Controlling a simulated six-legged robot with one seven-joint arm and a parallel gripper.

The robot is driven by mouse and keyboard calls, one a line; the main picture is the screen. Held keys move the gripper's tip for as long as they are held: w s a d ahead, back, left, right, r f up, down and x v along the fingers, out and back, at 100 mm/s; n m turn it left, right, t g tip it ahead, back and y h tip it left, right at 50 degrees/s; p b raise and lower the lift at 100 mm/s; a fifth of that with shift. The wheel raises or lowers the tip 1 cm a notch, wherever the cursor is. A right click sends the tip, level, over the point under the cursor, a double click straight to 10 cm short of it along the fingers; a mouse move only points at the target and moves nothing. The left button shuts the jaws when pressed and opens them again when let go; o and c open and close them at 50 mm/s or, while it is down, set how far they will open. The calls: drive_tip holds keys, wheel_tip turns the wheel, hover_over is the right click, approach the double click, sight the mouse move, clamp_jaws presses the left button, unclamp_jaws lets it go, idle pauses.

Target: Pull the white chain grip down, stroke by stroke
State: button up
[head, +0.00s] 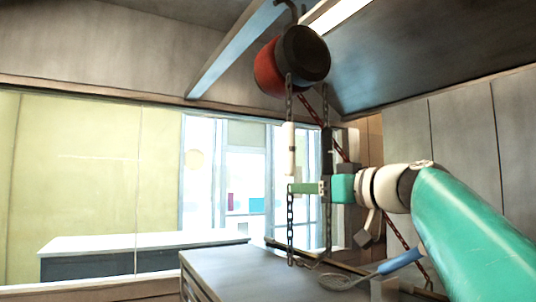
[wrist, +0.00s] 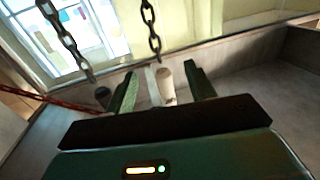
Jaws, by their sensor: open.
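The white chain grip (head: 289,150) is a pale upright cylinder on the left chain below a red and black hoist (head: 291,60). My gripper (head: 307,188) reaches in from the right, its green fingers level with the chain just below the grip's lower end. In the wrist view my gripper (wrist: 164,88) has its two fingers apart, and the white grip (wrist: 166,86) shows between them, with a chain running up the picture. I cannot tell whether a finger touches it. A dark grip (head: 327,150) hangs on the right chain, and it shows left of the fingers in the wrist view (wrist: 103,97).
A grey counter (head: 225,265) stands below, with a skimmer (head: 343,282) with a blue handle (head: 400,262) lying on it. A red rope (head: 395,232) runs diagonally behind my arm. A large window (head: 245,175) is behind the chains. The space left of the chains is clear.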

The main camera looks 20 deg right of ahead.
approach(294, 149)
drive_tip(key=w, duration=0.2)
drive_tip(key=x, duration=0.9)
drive_tip(key=shift+w+a, duration=0.2)
drive_tip(key=shift+a, duration=0.25)
clamp_jaws()
idle(1.0)
wheel_tip(294, 149, down, 17)
drive_tip(key=shift+f, duration=0.2)
idle(1.1)
drive_tip(key=shift+r, duration=0.1)
wheel_tip(294, 149, up, 17)
drive_tip(key=shift+r, duration=0.1)
idle(0.6)
